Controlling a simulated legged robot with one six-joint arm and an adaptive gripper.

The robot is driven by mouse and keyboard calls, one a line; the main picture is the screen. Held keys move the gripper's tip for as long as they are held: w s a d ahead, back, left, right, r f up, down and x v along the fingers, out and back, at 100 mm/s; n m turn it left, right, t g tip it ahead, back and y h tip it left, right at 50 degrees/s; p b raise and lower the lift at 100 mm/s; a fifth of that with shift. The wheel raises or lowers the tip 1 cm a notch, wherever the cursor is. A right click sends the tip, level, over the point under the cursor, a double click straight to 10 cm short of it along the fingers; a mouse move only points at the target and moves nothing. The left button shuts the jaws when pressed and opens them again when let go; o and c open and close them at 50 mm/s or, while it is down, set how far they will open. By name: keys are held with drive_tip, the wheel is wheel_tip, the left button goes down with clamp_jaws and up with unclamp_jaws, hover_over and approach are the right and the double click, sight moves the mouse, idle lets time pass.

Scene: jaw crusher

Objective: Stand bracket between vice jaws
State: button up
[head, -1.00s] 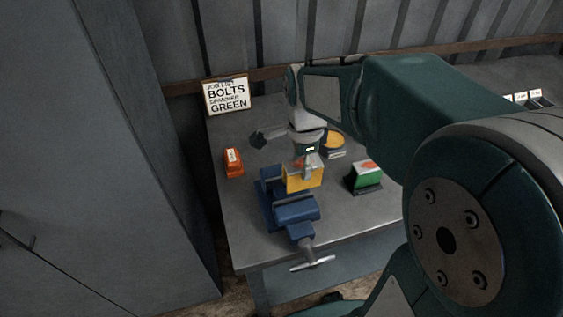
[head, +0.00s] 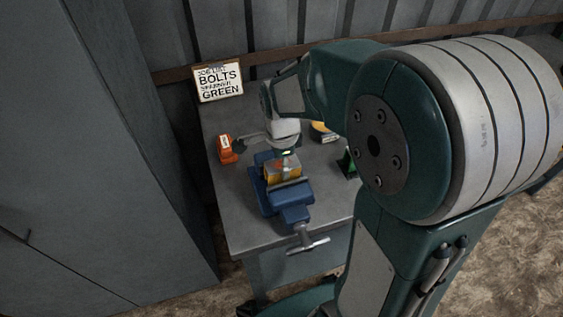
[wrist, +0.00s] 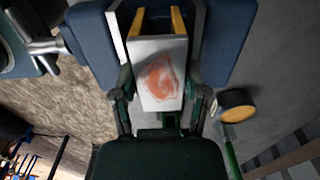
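The yellow bracket (head: 284,174) is at the blue vice (head: 290,194), with its lower part hidden behind the front jaw in the head view. In the wrist view, the bracket (wrist: 160,72) shows a pale grey face with a red smear and yellow edges running between the blue vice jaws (wrist: 232,40). Whether it touches the jaws or the vice bed I cannot tell. My gripper (wrist: 161,95) has a finger on each side of the bracket, close against it. In the head view, my gripper (head: 284,158) is directly above the bracket.
An orange block (head: 226,150) stands left of the vice. A yellow round item (head: 323,132) lies behind it to the right, and a green item (head: 347,165) is partly hidden by my arm. A job sign (head: 219,80) stands at the back. The vice handle (head: 308,245) projects at the front.

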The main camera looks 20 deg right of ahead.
drive_tip(key=shift+o, duration=1.2)
wheel_tip(320, 180, up, 12)
drive_tip(key=s+r+n+t, duration=0.1)
drive_tip(key=s+n+t, duration=0.4)
drive_tip(key=s+n, duration=0.9)
drive_tip(key=shift+r+n+t, duration=0.15)
drive_tip(key=shift+n+t, duration=0.15)
drive_tip(key=shift+n, duration=1.7)
